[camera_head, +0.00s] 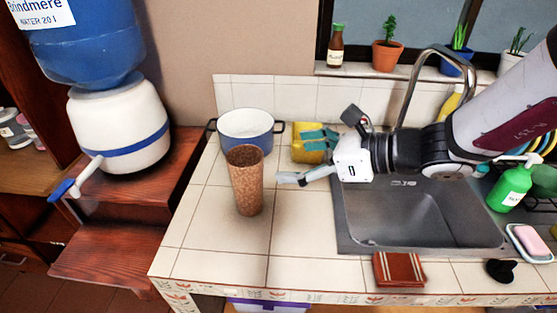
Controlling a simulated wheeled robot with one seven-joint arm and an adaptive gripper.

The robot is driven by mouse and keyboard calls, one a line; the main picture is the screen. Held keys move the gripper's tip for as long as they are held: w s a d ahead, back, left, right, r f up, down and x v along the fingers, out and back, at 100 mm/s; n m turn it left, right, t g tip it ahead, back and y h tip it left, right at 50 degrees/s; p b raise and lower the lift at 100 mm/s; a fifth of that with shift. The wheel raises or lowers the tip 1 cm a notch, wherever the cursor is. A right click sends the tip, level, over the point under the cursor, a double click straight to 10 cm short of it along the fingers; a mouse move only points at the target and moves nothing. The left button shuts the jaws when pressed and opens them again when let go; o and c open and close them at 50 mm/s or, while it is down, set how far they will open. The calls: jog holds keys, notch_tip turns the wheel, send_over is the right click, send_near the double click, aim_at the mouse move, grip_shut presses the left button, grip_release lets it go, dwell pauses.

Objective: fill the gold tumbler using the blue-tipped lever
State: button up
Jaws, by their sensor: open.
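The gold tumbler (245,185) is a tall, speckled brown-gold cup standing upright on the tiled counter, left of the sink. The blue-tipped lever (65,189) sticks out on a white spout from the front of the white-and-blue water dispenser (118,133) at the left. My gripper (298,158) is open and empty, pointing left from above the sink's left edge. Its fingertips are a little right of the tumbler and apart from it. The tumbler's inside is mostly dark, so I cannot tell what it holds.
A blue-and-white pot (246,131) stands behind the tumbler, beside a yellow object (306,152). A reddish wooden step (105,253) lies below the lever. The sink (420,215) and a brown cloth (398,269) are right. The counter's front left is clear.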

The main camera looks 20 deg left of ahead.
send_near(232, 158)
jog(key=shift+x, duration=3.1)
jog(key=c, duration=2)
